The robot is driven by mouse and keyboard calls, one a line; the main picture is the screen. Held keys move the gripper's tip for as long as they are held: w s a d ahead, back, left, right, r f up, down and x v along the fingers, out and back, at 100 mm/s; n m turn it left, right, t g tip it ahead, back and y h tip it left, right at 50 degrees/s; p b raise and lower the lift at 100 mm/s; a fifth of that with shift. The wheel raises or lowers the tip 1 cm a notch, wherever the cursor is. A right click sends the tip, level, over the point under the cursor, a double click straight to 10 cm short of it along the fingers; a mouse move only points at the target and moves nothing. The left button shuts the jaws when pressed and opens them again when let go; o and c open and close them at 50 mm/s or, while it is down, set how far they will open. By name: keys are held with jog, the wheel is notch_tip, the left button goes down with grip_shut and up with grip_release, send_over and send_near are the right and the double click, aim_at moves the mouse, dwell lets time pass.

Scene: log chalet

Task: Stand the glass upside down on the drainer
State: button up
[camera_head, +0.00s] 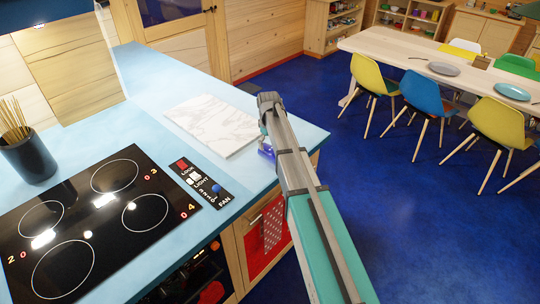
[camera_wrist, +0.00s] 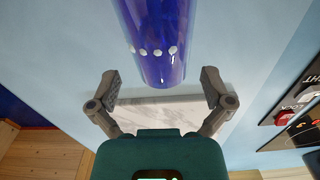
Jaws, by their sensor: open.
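A deep blue, see-through glass (camera_wrist: 155,35) with a row of white dots is at the top middle of the wrist view. In the head view only a small blue part of it (camera_head: 266,150) shows beside my arm, near the counter's right edge. My gripper (camera_wrist: 160,84) is open, with one finger on either side of the near end of the glass and a gap on both sides. In the head view my gripper (camera_head: 268,103) is seen from behind, its fingers mostly hidden. I cannot make out a rack-like drainer.
A white marbled slab (camera_head: 213,124) lies on the light blue counter (camera_head: 160,82), left of my arm. A black hob (camera_head: 85,215), a fan control panel (camera_head: 202,184) and a dark utensil pot (camera_head: 28,157) are further left. A dining table with chairs stands at the right, across open blue floor.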

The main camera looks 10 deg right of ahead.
aim_at(268, 147)
jog(key=shift+a+f+b, duration=0.1)
jog(key=shift+f+b, duration=2.3)
jog(key=shift+f, duration=0.1)
jog(key=c, duration=0.9)
